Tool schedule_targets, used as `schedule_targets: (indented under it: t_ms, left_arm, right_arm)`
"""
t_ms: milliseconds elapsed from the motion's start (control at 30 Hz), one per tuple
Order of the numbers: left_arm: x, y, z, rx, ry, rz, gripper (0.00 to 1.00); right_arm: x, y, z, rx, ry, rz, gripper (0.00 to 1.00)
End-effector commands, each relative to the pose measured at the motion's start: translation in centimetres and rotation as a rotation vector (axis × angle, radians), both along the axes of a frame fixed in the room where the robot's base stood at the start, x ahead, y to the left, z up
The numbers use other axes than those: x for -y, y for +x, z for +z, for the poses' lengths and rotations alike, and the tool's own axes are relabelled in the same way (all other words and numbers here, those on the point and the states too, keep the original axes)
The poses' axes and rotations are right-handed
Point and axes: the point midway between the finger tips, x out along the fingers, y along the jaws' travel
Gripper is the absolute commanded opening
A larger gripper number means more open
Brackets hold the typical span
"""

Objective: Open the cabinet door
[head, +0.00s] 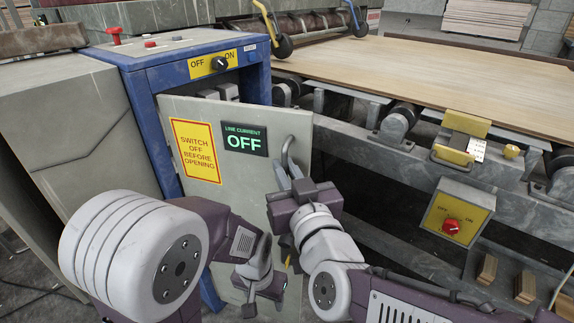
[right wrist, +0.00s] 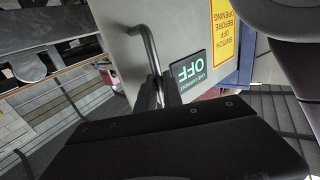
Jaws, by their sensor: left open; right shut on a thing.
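The grey cabinet door (head: 215,205) stands partly open in the head view, swung out from the blue cabinet frame (head: 148,125). It carries a yellow "switch off before opening" sign (head: 196,151) and a "line current OFF" display (head: 245,140). My right gripper (head: 284,172) is shut on the curved metal door handle (head: 290,150). The handle also shows in the right wrist view (right wrist: 150,46), with the fingers at its lower end. My left gripper (head: 264,303) is open and empty, low in front of the door. My arms hide part of the door's lower area.
An OFF/ON switch (head: 219,64) sits on the panel above the door. To the right is a roller conveyor with a wood sheet (head: 430,75) and a red-knobbed switch box (head: 457,212). A grey cabinet (head: 75,140) stands at left.

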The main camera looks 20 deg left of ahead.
Motion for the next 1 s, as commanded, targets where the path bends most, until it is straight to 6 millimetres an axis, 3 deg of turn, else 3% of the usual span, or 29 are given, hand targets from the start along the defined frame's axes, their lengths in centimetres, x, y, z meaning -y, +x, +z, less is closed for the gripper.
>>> schedule_targets:
  t_ms: [267, 300, 367, 667, 1000]
  left_arm:
    - [0.0, 0.0, 0.0, 0.000, 0.000, 0.000, 0.55]
    - [0.0, 0.0, 0.0, 0.000, 0.000, 0.000, 0.55]
    - [0.0, 0.0, 0.0, 0.000, 0.000, 0.000, 0.55]
    - [0.0, 0.0, 0.1, 0.000, 0.000, 0.000, 0.55]
    - [0.0, 0.0, 2.5, 0.000, 0.000, 0.000, 0.55]
  right_arm:
    - [-0.1, -0.1, 0.2, 0.006, -0.001, 0.004, 0.00]
    - [-0.1, -0.1, 0.2, 0.005, 0.000, 0.004, 0.19]
    - [-0.1, -0.1, 0.2, 0.005, 0.000, 0.004, 0.32]
    - [0.0, -0.1, 0.2, 0.002, 0.000, 0.002, 0.32]
    - [3.4, -5.0, 0.5, 0.003, 0.001, 0.007, 0.32]
